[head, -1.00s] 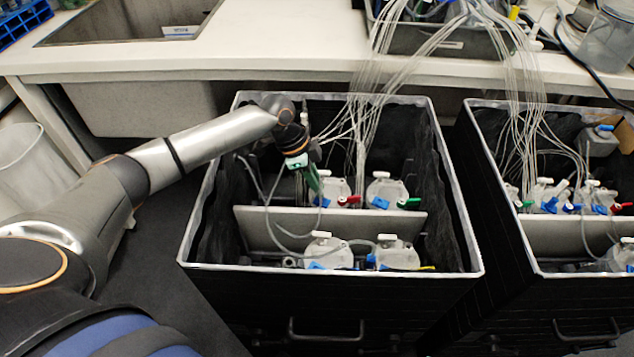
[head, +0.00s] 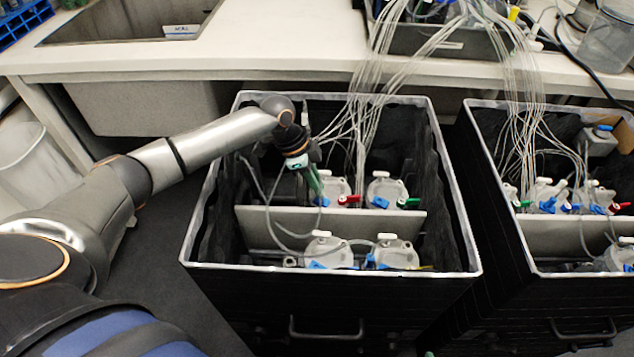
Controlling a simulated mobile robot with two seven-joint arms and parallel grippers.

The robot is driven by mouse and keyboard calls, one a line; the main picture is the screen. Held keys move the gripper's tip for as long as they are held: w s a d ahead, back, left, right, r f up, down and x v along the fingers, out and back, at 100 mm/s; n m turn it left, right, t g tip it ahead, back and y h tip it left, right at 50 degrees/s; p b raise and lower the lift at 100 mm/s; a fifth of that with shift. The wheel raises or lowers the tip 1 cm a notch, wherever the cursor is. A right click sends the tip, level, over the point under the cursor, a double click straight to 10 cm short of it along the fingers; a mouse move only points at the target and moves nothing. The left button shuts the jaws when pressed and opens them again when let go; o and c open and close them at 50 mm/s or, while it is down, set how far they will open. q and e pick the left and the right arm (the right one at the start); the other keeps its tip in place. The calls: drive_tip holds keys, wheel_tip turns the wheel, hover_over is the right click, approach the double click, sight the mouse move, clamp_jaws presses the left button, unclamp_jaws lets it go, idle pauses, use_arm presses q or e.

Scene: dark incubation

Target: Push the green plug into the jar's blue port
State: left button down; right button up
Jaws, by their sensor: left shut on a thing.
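My left gripper (head: 306,168) reaches down into the black bin from the left and is shut on the green plug (head: 315,184), a slim tilted piece. The plug's lower end is beside the back-left jar (head: 332,190), which is white with a red valve (head: 348,199). That jar's blue port is not clearly visible behind the plug, and I cannot tell whether the two touch. The back-right jar (head: 386,187) shows a blue port (head: 379,202) and a green valve. My right gripper is not in view.
The bin's pale rim (head: 205,266) surrounds the jars. A grey divider (head: 260,226) separates the back jars from two front jars (head: 328,250) (head: 397,253). Clear tubes (head: 366,125) hang down behind the jars, and a looped tube lies near the gripper. A second bin stands at right.

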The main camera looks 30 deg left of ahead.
use_arm(q)
drive_tip(key=shift+f, duration=0.85)
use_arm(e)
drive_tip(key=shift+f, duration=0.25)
use_arm(q)
drive_tip(key=c, duration=0.8)
unclamp_jaws()
drive_tip(key=shift+r, duration=0.1)
drive_tip(key=shift+p+v, duration=1)
drive_tip(key=shift+v, duration=5.2)
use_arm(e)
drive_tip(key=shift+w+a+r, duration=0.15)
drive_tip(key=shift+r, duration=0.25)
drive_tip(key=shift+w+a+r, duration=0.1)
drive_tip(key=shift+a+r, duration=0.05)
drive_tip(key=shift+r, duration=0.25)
